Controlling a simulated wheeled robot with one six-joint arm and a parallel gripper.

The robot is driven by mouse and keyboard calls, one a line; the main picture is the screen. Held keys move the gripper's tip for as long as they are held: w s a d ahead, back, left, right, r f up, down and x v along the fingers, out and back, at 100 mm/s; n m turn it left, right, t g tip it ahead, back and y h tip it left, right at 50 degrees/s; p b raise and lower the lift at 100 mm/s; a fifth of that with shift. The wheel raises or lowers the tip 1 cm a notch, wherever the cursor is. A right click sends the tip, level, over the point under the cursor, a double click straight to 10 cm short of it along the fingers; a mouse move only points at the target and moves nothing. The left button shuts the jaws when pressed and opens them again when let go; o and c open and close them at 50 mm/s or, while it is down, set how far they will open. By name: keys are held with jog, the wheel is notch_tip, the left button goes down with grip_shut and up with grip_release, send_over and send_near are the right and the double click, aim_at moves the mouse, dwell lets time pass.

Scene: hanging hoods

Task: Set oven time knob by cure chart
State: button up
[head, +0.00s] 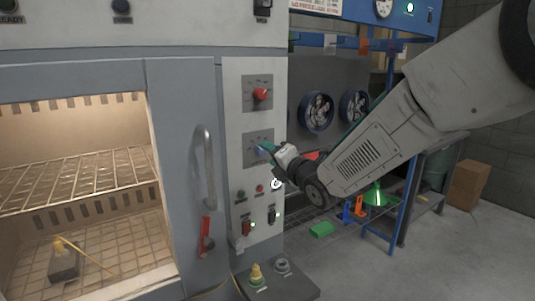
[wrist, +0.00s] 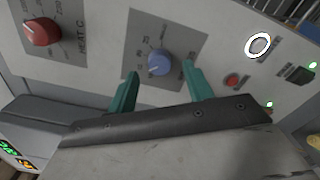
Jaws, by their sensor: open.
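The oven's control panel (head: 235,160) carries a red knob (head: 261,94) above a lower dial plate (head: 250,150). In the wrist view the red knob (wrist: 41,32) is marked HEAT C, and a blue knob (wrist: 159,63) sits on the grey dial plate (wrist: 186,28). The blue knob's pointer setting is too small to read. My gripper (wrist: 160,70) is open, with one teal finger on each side of the blue knob; contact is not clear. In the head view my gripper (head: 265,149) is at the lower dial and mostly hides that knob. No cure chart is readable.
Buttons and switches (head: 247,228) sit below the dials. A vertical door handle (head: 207,165) and red latch (head: 205,237) are left of the panel. The lit oven chamber (head: 80,165) holds wire racks. A blue frame (head: 400,200) with fans (head: 318,112) stands right.

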jog(key=v, duration=0.5)
jog(key=shift+w, duration=0.1)
